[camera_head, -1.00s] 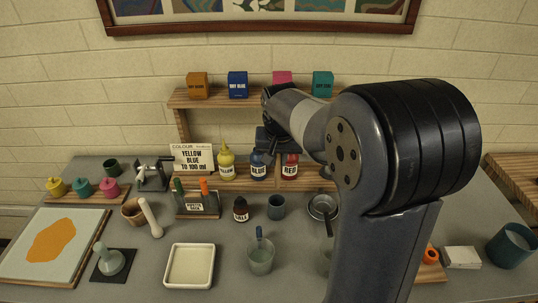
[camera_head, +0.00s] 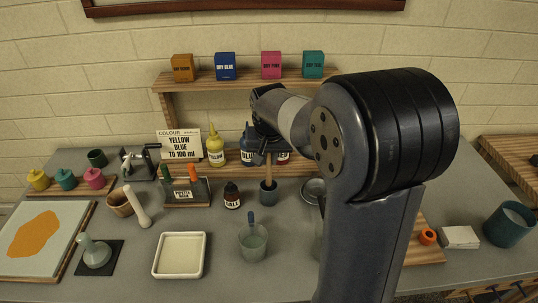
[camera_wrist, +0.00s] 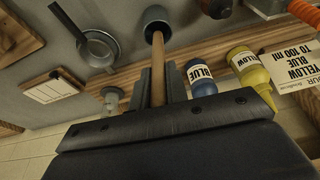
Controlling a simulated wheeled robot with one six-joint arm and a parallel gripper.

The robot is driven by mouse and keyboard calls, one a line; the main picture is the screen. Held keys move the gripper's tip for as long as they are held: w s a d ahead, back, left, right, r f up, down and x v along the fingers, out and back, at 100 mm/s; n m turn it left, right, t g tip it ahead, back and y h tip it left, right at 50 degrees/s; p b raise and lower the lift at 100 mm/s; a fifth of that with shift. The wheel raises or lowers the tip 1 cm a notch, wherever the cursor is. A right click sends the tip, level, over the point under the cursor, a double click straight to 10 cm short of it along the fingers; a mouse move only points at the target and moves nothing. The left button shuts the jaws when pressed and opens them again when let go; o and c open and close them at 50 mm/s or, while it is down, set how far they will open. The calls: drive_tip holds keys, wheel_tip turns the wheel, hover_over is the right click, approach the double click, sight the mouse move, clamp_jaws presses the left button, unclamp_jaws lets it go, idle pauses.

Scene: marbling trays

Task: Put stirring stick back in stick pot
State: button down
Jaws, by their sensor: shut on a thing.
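In the wrist view the stick (camera_wrist: 158,68) runs from between my fingers (camera_wrist: 158,92) to the opening of the pot (camera_wrist: 154,12). The tip appears to be within the rim; how deep it is I cannot tell.
A blue bottle (camera_head: 248,145) and a yellow bottle (camera_head: 215,147) stand behind the pot. A dark bottle (camera_head: 232,196) is left of it, a metal pan (camera_head: 313,188) right. A glass beaker (camera_head: 253,243) with a blue-ended stick stands in front, beside a cream tray (camera_head: 180,255).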

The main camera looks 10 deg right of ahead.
sight(269, 170)
drive_tip(key=shift+f+b, duration=1.8)
drive_tip(key=shift+f, duration=0.95)
drive_tip(key=c, duration=1.3)
unclamp_jaws()
drive_tip(key=v, duration=1.1)
drive_tip(key=shift+f, duration=0.2)
drive_tip(key=x, duration=0.9)
drive_tip(key=shift+w+f, duration=0.15)
drive_tip(key=shift+f, duration=0.2)
drive_tip(key=shift+w+p, duration=0.2)
drive_tip(key=shift+p, duration=0.25)
drive_tip(key=shift+r+p, duration=0.85)
drive_tip(key=shift+r, duration=0.45)
